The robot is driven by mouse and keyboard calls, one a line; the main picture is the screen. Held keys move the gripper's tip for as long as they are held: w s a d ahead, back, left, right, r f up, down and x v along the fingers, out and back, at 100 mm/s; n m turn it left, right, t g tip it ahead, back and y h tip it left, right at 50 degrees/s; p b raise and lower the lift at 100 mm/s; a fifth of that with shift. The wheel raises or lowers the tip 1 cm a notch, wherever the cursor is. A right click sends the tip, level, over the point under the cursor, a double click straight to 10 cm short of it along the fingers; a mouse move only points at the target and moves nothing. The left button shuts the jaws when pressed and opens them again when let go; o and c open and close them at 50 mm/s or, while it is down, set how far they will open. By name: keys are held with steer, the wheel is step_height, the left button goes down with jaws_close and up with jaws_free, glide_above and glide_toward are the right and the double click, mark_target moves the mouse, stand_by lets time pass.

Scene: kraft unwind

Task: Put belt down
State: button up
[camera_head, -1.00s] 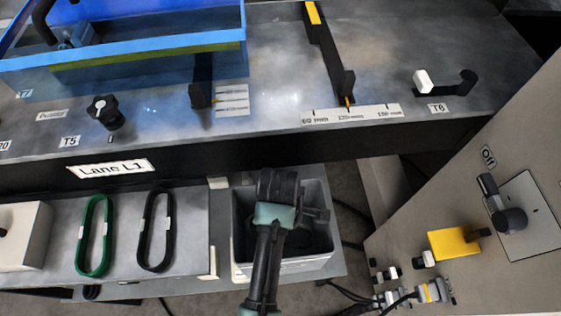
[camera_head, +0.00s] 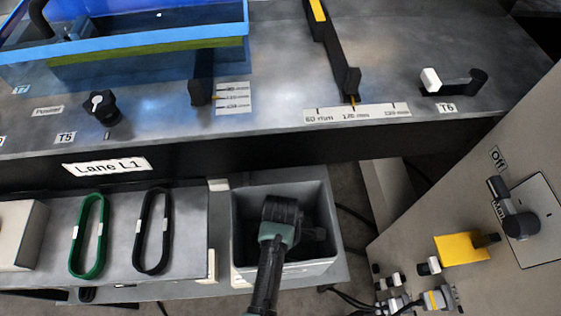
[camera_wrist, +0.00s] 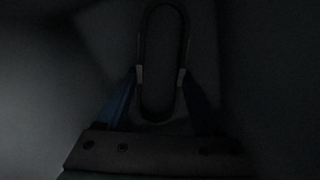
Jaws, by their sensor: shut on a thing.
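My gripper (camera_wrist: 160,76) is inside the grey bin (camera_head: 238,232), low between its walls. In the dark wrist view its two fingers are shut on a dark belt (camera_wrist: 142,48), a long narrow loop with a light patch at each side. I cannot tell whether the belt touches the bin floor. In the head view my wrist hides the fingers and the held belt. A green belt (camera_head: 76,235) and a black belt (camera_head: 139,232), each with light patches, lie side by side on the grey shelf left of the bin.
The machine bench (camera_head: 280,100) runs behind and above the bin, with the Lane L1 label (camera_head: 107,167) on its front. A grey cabinet (camera_head: 450,215) with a yellow block (camera_head: 461,249) and a rotary switch (camera_head: 520,224) stands at the right. Cables hang between bin and cabinet.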

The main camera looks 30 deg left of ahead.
steer(key=shift+f, duration=0.1)
steer(key=o, duration=1.4)
step_height(320, 180, up, 12)
steer(key=p, duration=0.2)
